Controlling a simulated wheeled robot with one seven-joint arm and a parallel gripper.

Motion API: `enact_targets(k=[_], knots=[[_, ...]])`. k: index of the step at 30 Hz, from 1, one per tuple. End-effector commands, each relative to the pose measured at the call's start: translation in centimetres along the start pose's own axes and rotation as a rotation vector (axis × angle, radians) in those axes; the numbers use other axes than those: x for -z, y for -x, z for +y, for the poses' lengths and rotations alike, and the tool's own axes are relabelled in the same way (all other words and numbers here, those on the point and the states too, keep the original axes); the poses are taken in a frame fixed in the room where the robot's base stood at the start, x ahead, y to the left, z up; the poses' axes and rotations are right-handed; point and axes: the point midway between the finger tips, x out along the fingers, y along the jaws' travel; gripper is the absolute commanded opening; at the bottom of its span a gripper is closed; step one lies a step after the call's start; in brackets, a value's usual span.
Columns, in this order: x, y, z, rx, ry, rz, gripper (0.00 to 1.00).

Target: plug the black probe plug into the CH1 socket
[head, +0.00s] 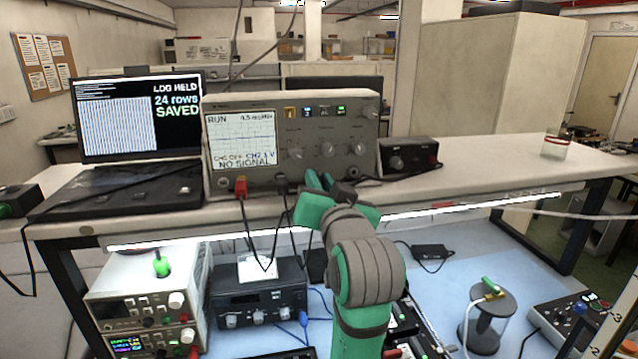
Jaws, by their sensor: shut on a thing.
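The oscilloscope (291,140) stands on the bench; its screen reads RUN, CH1 OFF, CH2 1 V and NO SIGNAL. A red plug (240,187) is at its lower front, with a dark lead hanging down. A black plug (281,184) is to its right, low on the front, also with a hanging lead. My gripper (320,181) is close to the scope's lower front, just right of that black plug. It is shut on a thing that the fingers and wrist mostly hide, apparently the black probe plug. The CH1 label and socket are too small to make out.
A laptop (138,118) showing LOG HELD, 24 rows SAVED stands left of the scope. A small black box (409,155) is on its right. A glass jar (554,146) stands far right on the bench.

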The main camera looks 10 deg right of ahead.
Motion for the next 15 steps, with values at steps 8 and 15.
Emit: enact_targets(k=[8,15], knots=[[-0.04,-0.53,-0.11,0.002,0.0,-0.001,0.0],[-0.02,-0.64,-0.1,0.002,0.0,0.0,0.38]])
